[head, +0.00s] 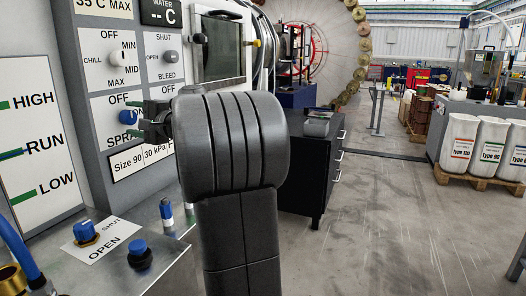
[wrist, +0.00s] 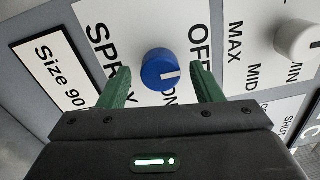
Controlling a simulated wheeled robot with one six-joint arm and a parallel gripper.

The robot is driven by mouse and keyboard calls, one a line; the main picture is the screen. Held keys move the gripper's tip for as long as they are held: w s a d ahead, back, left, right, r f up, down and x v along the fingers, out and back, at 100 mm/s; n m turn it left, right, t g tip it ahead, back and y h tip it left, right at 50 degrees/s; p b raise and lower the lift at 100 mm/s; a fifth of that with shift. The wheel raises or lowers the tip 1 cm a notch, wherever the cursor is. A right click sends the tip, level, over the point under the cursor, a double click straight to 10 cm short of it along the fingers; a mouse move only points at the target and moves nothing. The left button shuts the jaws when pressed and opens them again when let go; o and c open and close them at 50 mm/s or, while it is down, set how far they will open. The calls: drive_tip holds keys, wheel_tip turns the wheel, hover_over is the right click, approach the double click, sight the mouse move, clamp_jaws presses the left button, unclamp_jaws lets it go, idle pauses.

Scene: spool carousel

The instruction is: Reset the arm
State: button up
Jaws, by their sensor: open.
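My gripper (wrist: 160,70) is open and empty. Its two green fingers point at the control panel, one on each side of the blue spray knob (wrist: 158,72), with a gap on both sides in the wrist view. How deep the fingertips reach beside the knob I cannot tell. The knob's white mark points right in that view. In the head view my gripper (head: 140,119) is at the panel, and the blue knob (head: 127,116) shows just left of the fingers. My dark arm fills the middle of that view and hides part of the panel.
A white chill knob (wrist: 298,40) sits near the right finger. In the head view, blue valve knobs (head: 84,231) stand on a metal ledge at lower left. A dark drawer cabinet (head: 311,170) stands behind my arm.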

drive_tip(key=shift+w+a, duration=0.25)
drive_tip(key=shift+a, duration=0.45)
